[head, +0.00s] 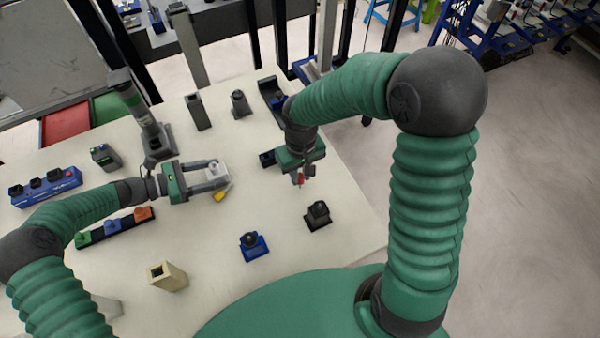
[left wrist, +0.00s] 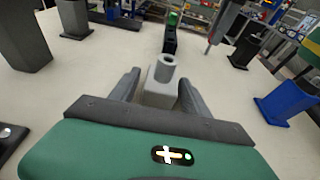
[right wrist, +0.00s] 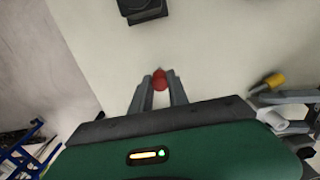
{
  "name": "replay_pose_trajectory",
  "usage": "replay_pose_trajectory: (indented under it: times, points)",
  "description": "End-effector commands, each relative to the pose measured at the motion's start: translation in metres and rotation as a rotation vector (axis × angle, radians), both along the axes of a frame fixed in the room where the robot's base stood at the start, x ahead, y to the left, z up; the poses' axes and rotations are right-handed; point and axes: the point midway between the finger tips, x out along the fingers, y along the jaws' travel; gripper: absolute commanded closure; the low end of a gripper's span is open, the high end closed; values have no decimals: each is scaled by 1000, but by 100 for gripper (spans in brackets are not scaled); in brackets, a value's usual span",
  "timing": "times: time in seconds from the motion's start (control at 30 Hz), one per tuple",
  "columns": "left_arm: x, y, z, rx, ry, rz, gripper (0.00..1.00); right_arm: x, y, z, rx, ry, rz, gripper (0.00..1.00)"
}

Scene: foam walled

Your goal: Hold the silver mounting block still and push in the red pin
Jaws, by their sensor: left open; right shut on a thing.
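The silver mounting block (head: 217,170) stands on the table with a round hollow boss on top; it also shows in the left wrist view (left wrist: 160,88). My left gripper (head: 212,176) is open, with one finger on each side of the block. My right gripper (head: 299,177) is shut on the red pin (head: 300,180) and holds it to the right of the block, apart from it. In the right wrist view the pin's rounded red end (right wrist: 159,79) shows between the fingertips, and part of the block (right wrist: 270,117) shows at the right.
A yellow piece (head: 222,191) is beside the block. A blue-based fixture (head: 254,246), a black fixture (head: 318,215) and a beige hollow block (head: 167,276) stand toward the front. The table between the grippers is clear.

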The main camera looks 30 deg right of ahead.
Motion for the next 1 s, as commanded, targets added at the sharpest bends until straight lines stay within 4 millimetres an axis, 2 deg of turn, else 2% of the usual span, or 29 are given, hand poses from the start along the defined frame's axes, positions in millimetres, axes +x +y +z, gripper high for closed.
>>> replay_pose_trajectory:
  times: [0.07, 0.37, 0.47, 0.57, 0.67, 0.8, 0.9, 1.0]
  points:
    - [0, 0, 0, 0, 0, 0, 45, 0, 0, 0, 0, 0, 0, 100]
    - [0, 0, 0, 0, 0, -1, 83, 0, 0, 0, 0, 0, 0, 100]
    - [0, 0, 0, 0, 0, 0, 83, 3, 2, 1, 0, -1, 1, 100]
    - [0, 0, 0, 0, 0, -1, 83, 20, 12, 9, -3, -4, 2, 100]
    - [0, 0, 0, 0, 0, -1, 83, 50, 35, 25, -6, -9, 0, 100]
    - [0, 0, 0, 0, 0, -1, 83, 96, 89, 61, -9, -10, -11, 100]
    - [0, 0, 0, 0, 0, 0, 83, 117, 130, 90, -8, -8, -24, 100]
    - [0, 1, 0, 1, 0, 0, 83, 127, 165, 114, -7, -4, -36, 100]
